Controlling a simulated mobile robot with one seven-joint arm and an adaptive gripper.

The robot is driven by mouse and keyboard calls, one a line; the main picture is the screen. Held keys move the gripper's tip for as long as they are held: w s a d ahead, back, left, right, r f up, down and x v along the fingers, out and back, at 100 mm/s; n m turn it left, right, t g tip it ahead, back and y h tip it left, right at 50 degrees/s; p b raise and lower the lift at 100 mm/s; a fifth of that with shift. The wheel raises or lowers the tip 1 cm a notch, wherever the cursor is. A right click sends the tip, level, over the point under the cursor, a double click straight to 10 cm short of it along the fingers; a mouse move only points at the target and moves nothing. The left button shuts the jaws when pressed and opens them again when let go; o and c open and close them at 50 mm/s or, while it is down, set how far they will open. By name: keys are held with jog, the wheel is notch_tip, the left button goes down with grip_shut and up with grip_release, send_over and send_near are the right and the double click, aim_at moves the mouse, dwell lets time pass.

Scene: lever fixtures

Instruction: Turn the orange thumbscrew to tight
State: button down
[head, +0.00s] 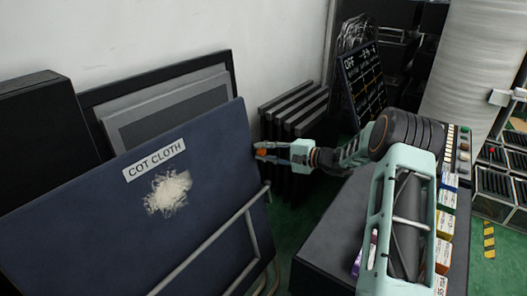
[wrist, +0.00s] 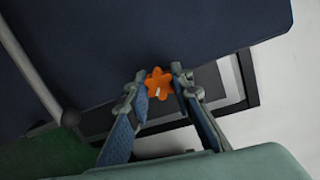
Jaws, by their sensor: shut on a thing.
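The orange thumbscrew (wrist: 158,83) shows in the wrist view as a small lobed knob with a pale mark, at the edge of the dark blue panel. My gripper (wrist: 159,88) has one finger on each side of it and is shut on it. In the head view the thumbscrew (head: 262,153) is a small orange spot at the panel's right edge, partly covered by the fingers. My gripper (head: 268,152) reaches it from the right. No scale or tight mark can be read.
The dark blue panel (head: 90,220) carries a "COT CLOTH" label (head: 154,159) and a grey rail (head: 215,240). Framed boards (head: 160,75) lean behind it. Dark slatted panels (head: 295,110) stand behind my gripper. A dark cabinet (head: 325,235) with small boxes stands at the right.

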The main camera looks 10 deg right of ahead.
jog(key=m+p, duration=0.2)
jog(key=m, duration=0.3)
jog(key=shift+m+t, duration=0.3)
jog(key=shift+m, duration=0.1)
jog(key=shift+m+t+p, duration=0.3)
jog(key=shift+m+p, duration=0.95)
jog(key=shift+m, duration=1.15)
jog(key=c, duration=1.7)
grip_release()
jog(key=v, duration=1.2)
jog(key=shift+f, duration=0.15)
